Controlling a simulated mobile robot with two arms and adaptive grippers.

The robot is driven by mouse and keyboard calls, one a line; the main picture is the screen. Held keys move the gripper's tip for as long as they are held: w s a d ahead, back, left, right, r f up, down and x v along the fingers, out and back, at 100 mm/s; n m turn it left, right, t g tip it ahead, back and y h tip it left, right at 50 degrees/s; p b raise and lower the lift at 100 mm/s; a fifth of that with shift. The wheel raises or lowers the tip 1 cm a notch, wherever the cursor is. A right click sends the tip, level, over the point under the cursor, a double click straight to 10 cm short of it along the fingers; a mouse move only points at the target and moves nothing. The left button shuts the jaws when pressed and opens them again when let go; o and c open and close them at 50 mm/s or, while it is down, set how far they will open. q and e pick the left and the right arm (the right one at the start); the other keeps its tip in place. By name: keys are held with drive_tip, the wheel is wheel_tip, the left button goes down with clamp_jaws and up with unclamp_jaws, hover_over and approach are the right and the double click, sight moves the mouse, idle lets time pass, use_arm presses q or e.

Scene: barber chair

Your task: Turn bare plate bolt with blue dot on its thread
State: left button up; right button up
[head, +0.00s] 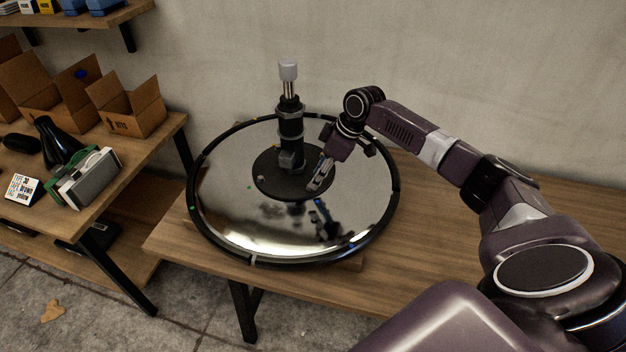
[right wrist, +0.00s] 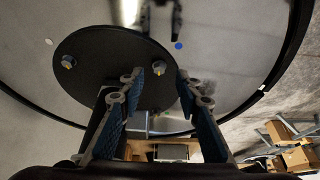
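The round black plate (head: 270,182) lies at the centre of a shiny disc (head: 225,215) and carries a black upright column (head: 290,125). In the right wrist view, a bolt with a yellow mark (right wrist: 68,62) stands on the plate at left. A pale, shiny bolt-like piece (right wrist: 126,77) shows beside the left finger, partly covered. A blue dot (right wrist: 178,45) lies on the disc just outside the plate; I see no blue on a bolt thread. My left gripper is not in view.
The disc's raised black rim (head: 205,237) surrounds the work area on a wooden table (head: 450,255). The tall column stands close left of my right gripper. A shelf with cardboard boxes (head: 140,108) is at left. The table's right side is clear beyond my arm.

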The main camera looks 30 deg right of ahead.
sight(313, 191)
drive_tip(key=x, duration=0.2)
drive_tip(key=shift+w+a+f, duration=0.1)
drive_tip(key=shift+w+f, duration=0.15)
drive_tip(key=shift+f, duration=0.05)
drive_tip(key=shift+a+f, duration=0.1)
drive_tip(key=shift+f, duration=0.25)
drive_tip(key=shift+c, duration=0.4)
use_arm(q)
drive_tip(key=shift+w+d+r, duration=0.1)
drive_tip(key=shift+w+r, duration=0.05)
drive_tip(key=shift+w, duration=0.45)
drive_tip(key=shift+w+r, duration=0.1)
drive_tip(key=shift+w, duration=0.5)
use_arm(e)
clamp_jaws()
